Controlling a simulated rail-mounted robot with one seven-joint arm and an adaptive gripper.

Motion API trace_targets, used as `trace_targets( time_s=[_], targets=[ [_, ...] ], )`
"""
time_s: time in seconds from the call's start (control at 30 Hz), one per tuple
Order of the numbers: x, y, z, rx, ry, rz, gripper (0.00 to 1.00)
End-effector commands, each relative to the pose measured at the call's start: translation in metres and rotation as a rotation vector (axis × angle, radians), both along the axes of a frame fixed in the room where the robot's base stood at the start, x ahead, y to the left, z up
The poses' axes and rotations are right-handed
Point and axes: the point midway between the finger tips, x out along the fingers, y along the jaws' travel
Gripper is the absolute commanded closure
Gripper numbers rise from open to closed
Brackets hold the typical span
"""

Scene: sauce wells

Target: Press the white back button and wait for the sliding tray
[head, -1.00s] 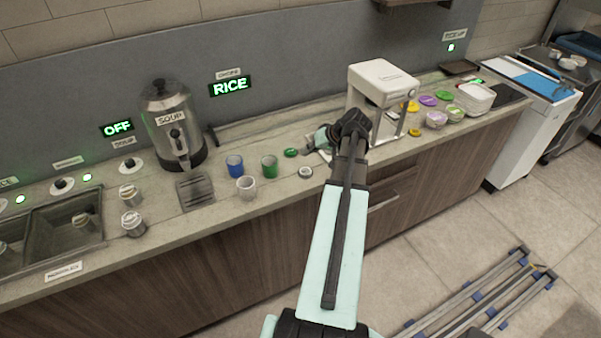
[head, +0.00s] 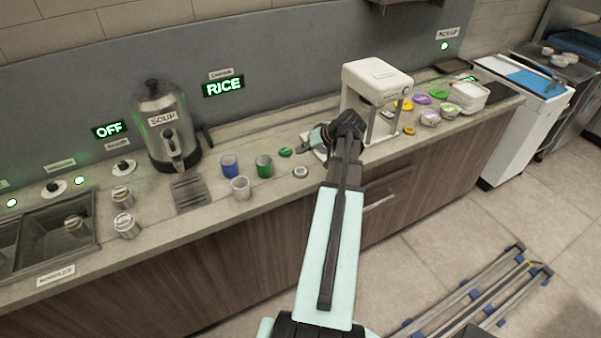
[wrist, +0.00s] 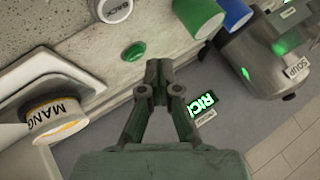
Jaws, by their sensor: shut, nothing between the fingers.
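The white back button (head: 300,171) is a small round disc on the counter near its front edge. In the wrist view it is a white disc lettered BACK (wrist: 115,10), cut by the top edge. My gripper (wrist: 158,70) is shut and empty, apart from the button and below it in that picture. In the head view my gripper (head: 318,139) is partly hidden by my wrist, left of the white machine (head: 376,80). A flat white plate (head: 309,148) shows beside my gripper at the machine's left; I cannot tell whether it is the sliding tray.
A green button (head: 285,152) lies behind the back button. Blue (head: 230,167), green (head: 264,167) and white (head: 240,188) cups stand to the left, then the soup urn (head: 165,125). In the wrist view a MANGO-labelled tub (wrist: 55,118) sits at left. Clear counter lies around the back button.

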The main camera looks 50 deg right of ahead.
Motion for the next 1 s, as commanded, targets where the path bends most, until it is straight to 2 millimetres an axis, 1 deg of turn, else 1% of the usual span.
trace_targets(
  time_s=[0.03,0.3,0.43,0.6,1.0],
  targets=[
    [0.0,0.0,-0.009,0.0,0.001,0.001,1.0],
    [0.0,0.0,-0.045,0.001,0.0,-0.001,1.0],
    [0.0,0.0,-0.057,0.0,0.0,0.0,1.0],
    [0.0,0.0,-0.063,0.0,0.0,0.0,1.0],
    [0.0,0.0,-0.063,0.0,0.0,0.0,1.0]
  ],
)
